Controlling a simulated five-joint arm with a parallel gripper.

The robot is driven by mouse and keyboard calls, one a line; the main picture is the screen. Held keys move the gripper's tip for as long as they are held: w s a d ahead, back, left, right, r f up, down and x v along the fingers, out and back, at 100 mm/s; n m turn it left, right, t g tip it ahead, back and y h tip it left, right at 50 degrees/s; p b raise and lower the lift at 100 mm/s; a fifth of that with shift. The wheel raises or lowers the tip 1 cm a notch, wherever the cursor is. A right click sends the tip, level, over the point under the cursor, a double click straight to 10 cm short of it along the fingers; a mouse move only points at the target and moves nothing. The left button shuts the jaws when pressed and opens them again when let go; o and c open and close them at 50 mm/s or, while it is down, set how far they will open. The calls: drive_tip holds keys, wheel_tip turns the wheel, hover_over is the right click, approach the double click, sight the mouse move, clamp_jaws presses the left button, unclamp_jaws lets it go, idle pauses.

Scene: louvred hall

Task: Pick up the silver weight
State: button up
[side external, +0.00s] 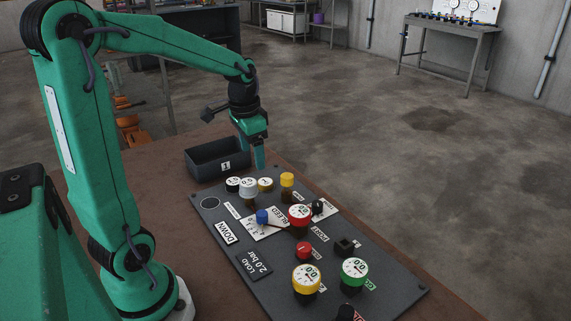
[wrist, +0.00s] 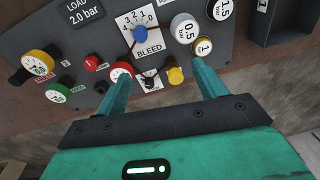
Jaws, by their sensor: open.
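The silver weight (side external: 248,186) has a white top and sits raised at the far end of the dark panel, between a black-rimmed weight (side external: 232,184) and a brass-rimmed weight (side external: 265,184). In the wrist view the silver weight (wrist: 184,28) reads 0.5, with the brass-rimmed weight (wrist: 203,46) reading 1 just below it. My gripper (side external: 259,158) is above the panel's far end, open and empty, apart from the silver weight. In the wrist view the fingertips of my gripper (wrist: 160,72) are spread; the right one appears close to the brass-rimmed weight.
A black bin marked 1 (side external: 203,163) stands beyond the panel. A yellow knob (side external: 287,180), a red-rimmed gauge (side external: 299,215), a blue bleed knob (side external: 262,216), and yellow (side external: 307,279) and green (side external: 354,271) gauges rise from the panel (side external: 230,248). The brown bench top borders it.

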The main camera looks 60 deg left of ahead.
drive_tip(key=g, duration=0.1)
hover_over(248, 182)
drive_tip(key=shift+h, duration=0.3)
wheel_tip(248, 182, down, 5)
drive_tip(key=shift+a+r, duration=0.1)
drive_tip(key=shift+a, duration=0.05)
drive_tip(key=shift+f, duration=1.35)
drive_tip(key=shift+d+f, duration=0.2)
drive_tip(key=shift+f, duration=2.4)
drive_tip(key=c, duration=1.1)
drive_tip(key=shift+c, duration=0.2)
drive_tip(key=shift+r, duration=0.1)
